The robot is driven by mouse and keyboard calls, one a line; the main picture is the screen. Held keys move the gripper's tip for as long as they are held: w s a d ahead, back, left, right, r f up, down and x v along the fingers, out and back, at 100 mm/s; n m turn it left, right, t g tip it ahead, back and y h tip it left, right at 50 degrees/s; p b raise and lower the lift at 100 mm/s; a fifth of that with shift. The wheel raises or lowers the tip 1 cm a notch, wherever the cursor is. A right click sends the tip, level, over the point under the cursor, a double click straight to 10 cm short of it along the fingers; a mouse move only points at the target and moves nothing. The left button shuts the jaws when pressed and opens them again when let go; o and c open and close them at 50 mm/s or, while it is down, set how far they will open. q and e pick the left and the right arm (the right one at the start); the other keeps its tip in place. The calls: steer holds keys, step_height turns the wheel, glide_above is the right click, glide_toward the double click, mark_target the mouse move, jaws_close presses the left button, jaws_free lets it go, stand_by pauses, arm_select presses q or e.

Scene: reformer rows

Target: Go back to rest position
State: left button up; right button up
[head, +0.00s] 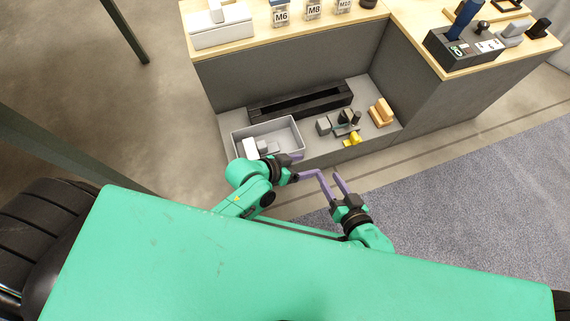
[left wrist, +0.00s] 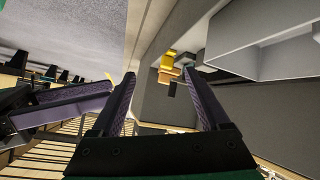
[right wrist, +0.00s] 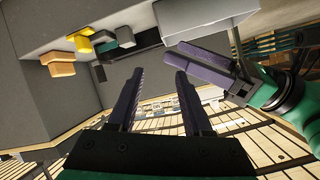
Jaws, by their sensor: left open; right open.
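My left gripper (head: 306,167) shows in the head view in front of the low shelf, beside the grey bin, with its purple fingers pointing right. In the left wrist view its fingers (left wrist: 166,92) are spread with nothing between them. My right gripper (head: 326,184) is just to the right and nearer to me, its fingers pointing up toward the shelf. In the right wrist view its fingers (right wrist: 158,85) are apart and empty. The left gripper's fingers also show in the right wrist view (right wrist: 210,55), close beside the right gripper.
The grey bin (head: 297,131) on the low shelf holds white and grey pieces. A black tray (head: 300,101), grey blocks, a yellow piece (head: 352,139) and tan wooden blocks (head: 380,112) sit near it. The wooden counter (head: 408,21) stands above. Open carpet (head: 470,205) lies at right.

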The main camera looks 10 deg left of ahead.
arm_select(q)
steer(key=s+a+r+n+t, duration=0.2)
steer(key=s+a+n+t, duration=0.2)
steer(key=shift+r+y, duration=0.4)
